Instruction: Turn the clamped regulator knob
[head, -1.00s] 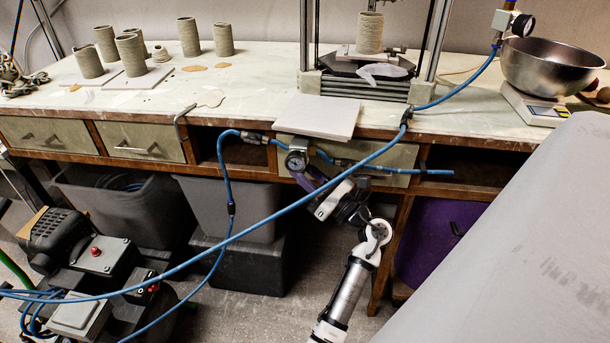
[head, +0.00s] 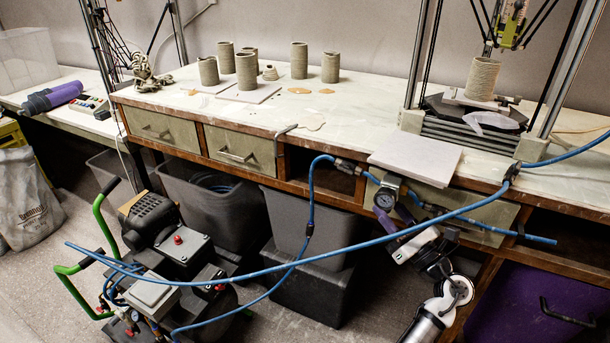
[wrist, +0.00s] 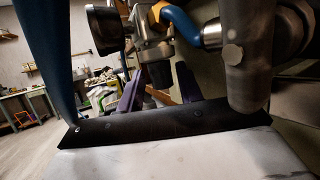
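The regulator with its round gauge (head: 386,195) is fixed at the bench's front edge, in the blue air line. In the wrist view the gauge (wrist: 104,30) shows from its side at the upper left, beside the metal regulator body (wrist: 156,52). My gripper (head: 395,215) is just below the regulator, reaching up from the lower right. Its two purple fingers (wrist: 158,82) stand apart in the wrist view, under the regulator body. The knob is not clearly made out; it is small and dark between or just beyond the fingertips, and contact cannot be told.
The blue hose (head: 350,253) crosses in front of the bench close to my arm. A pale board (head: 414,158) lies on the bench above the regulator. Grey bins (head: 305,240) and a compressor (head: 155,225) stand below to the left, a purple bin (head: 525,310) to the right.

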